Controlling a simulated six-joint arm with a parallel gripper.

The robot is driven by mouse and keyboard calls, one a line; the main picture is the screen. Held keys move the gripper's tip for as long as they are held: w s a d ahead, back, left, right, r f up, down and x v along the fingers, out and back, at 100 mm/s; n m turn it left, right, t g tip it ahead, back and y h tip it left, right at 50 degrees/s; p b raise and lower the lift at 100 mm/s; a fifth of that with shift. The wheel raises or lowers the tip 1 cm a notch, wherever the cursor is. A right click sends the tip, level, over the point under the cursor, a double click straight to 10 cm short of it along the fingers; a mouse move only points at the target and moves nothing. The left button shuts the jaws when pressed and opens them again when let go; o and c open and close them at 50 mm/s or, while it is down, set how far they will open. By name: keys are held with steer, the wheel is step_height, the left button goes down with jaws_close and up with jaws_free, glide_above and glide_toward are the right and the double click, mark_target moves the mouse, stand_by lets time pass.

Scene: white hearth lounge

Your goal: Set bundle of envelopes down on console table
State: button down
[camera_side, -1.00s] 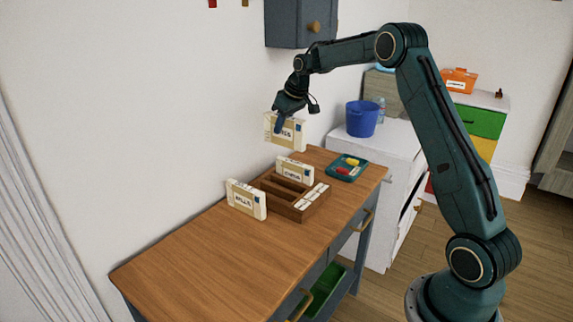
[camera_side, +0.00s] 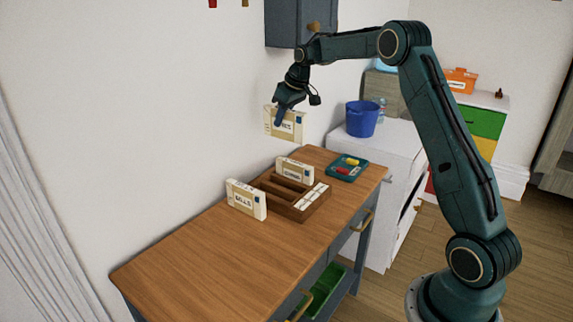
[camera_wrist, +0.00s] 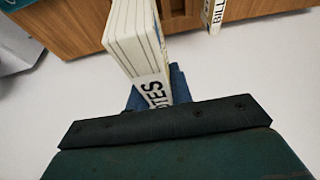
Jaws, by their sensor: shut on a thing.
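My gripper (camera_side: 280,112) is shut on a cream bundle of envelopes (camera_side: 288,127) with a partly hidden label. It holds the bundle upright in the air, above the far part of the wooden console table (camera_side: 190,262) and near the white wall. In the wrist view the bundle (camera_wrist: 133,38) stands between the blue fingers (camera_wrist: 158,95), its layered edges facing the camera and the letters "TES" showing. A bundle marked "BILLS" (camera_side: 246,199) stands on the table. Another labelled bundle (camera_side: 295,171) stands in the wooden sorter (camera_side: 312,207).
A teal tray (camera_side: 334,174) with small red and yellow items lies at the table's far end. A blue bucket (camera_side: 361,119) stands on the white cabinet beyond. A grey wall cabinet (camera_side: 288,22) hangs above my gripper. The table's near left part is bare.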

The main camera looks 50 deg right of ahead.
mark_target(303, 129)
steer(key=shift+s+f+n, duration=0.1)
steer(key=shift+s+n, duration=0.3)
steer(key=shift+s, duration=0.1)
steer(key=s+n+y, duration=0.1)
steer(key=s+n, duration=0.1)
steer(key=s+a+n+y, duration=0.1)
steer(key=s+n, duration=0.1)
steer(key=s, duration=0.1)
steer(key=s+a+f+n+g+y, duration=0.1)
steer(key=s+n, duration=0.1)
steer(key=n, duration=0.1)
steer(key=shift+s, duration=0.25)
steer(key=s+a+n+g+y, duration=0.1)
steer(key=s+a+n+g, duration=0.2)
steer(key=s+n, duration=0.7)
steer(key=shift+s, duration=0.35)
steer(key=shift+f, duration=0.1)
step_height(303, 129, down, 20)
steer(key=shift+r, duration=0.1)
steer(key=shift+f, duration=0.2)
steer(key=c, duration=1.3)
jaws_free()
steer(key=shift+o, duration=0.2)
